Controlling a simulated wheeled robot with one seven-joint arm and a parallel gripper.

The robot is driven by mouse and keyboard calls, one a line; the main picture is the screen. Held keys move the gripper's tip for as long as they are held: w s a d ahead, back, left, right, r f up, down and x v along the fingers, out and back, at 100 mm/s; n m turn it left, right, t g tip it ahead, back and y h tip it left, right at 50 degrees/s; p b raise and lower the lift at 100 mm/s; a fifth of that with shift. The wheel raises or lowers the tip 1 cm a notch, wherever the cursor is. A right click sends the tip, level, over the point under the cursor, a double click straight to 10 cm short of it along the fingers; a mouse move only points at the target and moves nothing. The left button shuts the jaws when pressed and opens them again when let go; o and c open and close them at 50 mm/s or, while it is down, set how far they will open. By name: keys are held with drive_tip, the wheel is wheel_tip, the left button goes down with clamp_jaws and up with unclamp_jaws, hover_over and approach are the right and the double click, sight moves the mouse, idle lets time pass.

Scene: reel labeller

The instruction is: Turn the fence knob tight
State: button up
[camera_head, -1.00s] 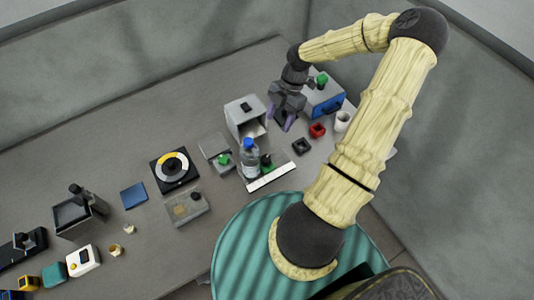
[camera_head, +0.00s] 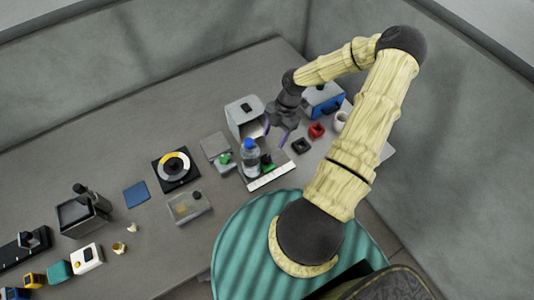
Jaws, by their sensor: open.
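A grey plate with a white scale strip (camera_head: 270,178) lies at the middle right of the bench. On it stand a clear bottle with a blue cap (camera_head: 250,160) and, just to its right, a dark knob with green at its base (camera_head: 267,162), which may be the fence knob. The bottle partly hides the plate. My gripper (camera_head: 276,133) is open and empty, its purple fingertips pointing down above and behind the plate. It appears apart from the knob.
A grey box with a black top knob (camera_head: 243,117) stands left of my gripper. A black square piece (camera_head: 301,146), a red piece (camera_head: 316,130), a white cup (camera_head: 341,121) and a blue-fronted box (camera_head: 324,101) are to the right. A black-yellow dial (camera_head: 175,166) is left.

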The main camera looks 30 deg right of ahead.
sight(266, 158)
drive_tip(key=p+x, duration=0.2)
drive_tip(key=x, duration=0.8)
drive_tip(key=shift+p, duration=0.35)
drive_tip(key=shift+s, duration=0.1)
drive_tip(key=c, duration=1)
drive_tip(key=shift+o, duration=0.2)
drive_tip(key=shift+m+b, duration=0.4)
drive_tip(key=m+t+b, duration=0.1)
drive_tip(key=m+b, duration=0.2)
drive_tip(key=m, duration=0.1)
drive_tip(key=shift+f+t, duration=0.1)
drive_tip(key=shift+t, duration=0.3)
drive_tip(key=m+t+b, duration=0.1)
drive_tip(key=m+b, duration=0.2)
drive_tip(key=m, duration=0.1)
drive_tip(key=shift+a+t, duration=0.1)
drive_tip(key=shift+t, duration=0.3)
drive_tip(key=shift+m, duration=0.3)
